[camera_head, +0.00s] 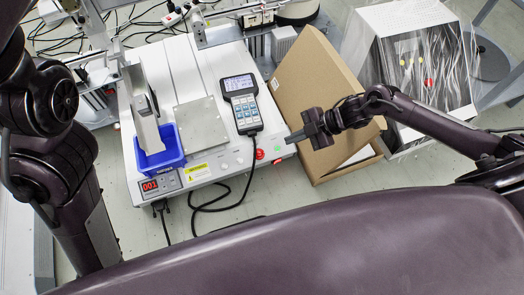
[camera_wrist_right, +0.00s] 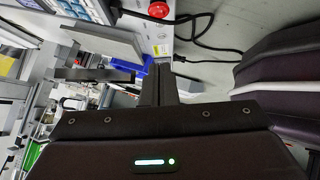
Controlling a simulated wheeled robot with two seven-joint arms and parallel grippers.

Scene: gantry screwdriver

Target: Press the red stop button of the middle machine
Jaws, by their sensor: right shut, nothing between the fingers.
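The middle machine (camera_head: 180,85) is a white box with a handheld keypad, a blue bin and a red "001" display. Its round red stop button (camera_head: 260,154) is at the front right corner. It also shows in the right wrist view (camera_wrist_right: 158,9), at the top edge beyond the fingers. My right gripper (camera_head: 292,138) is shut and empty, with its tips right of the button and apart from it. It also shows in the right wrist view (camera_wrist_right: 159,84). My left arm is at the left; its gripper is out of view.
An open cardboard box (camera_head: 312,85) stands right of the machine, close to my right gripper. A film-wrapped machine (camera_head: 395,35) with its own red button (camera_head: 428,82) is farther right. The blue bin (camera_head: 160,150) sits at the front left. A black cable (camera_head: 225,205) loops in front.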

